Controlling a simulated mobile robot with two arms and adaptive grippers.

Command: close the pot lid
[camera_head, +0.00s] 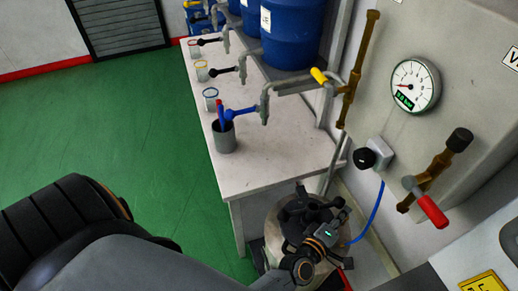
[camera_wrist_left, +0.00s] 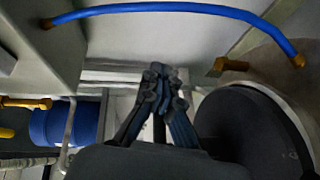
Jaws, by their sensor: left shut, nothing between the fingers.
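The pale metal pot (camera_head: 277,222) stands on the floor beside the white table's near end, largely covered by my left gripper. My left gripper (camera_head: 298,204) is over the pot in the head view, black fingers shut and empty. In the left wrist view its fingertips (camera_wrist_left: 165,80) are together with nothing between them. The pot's pale body (camera_wrist_left: 262,68) is at the right there, with a dark round face (camera_wrist_left: 245,125) beside the fingers. I cannot tell whether this face is the lid or the open mouth. My right gripper is out of view.
A blue hose (camera_head: 369,222) runs from the wall unit to the pot. A gauge (camera_head: 414,86) and a red-handled valve (camera_head: 431,210) are on the right. The white table (camera_head: 265,165) holds several cups below taps. Green floor (camera_head: 120,135) at left is clear.

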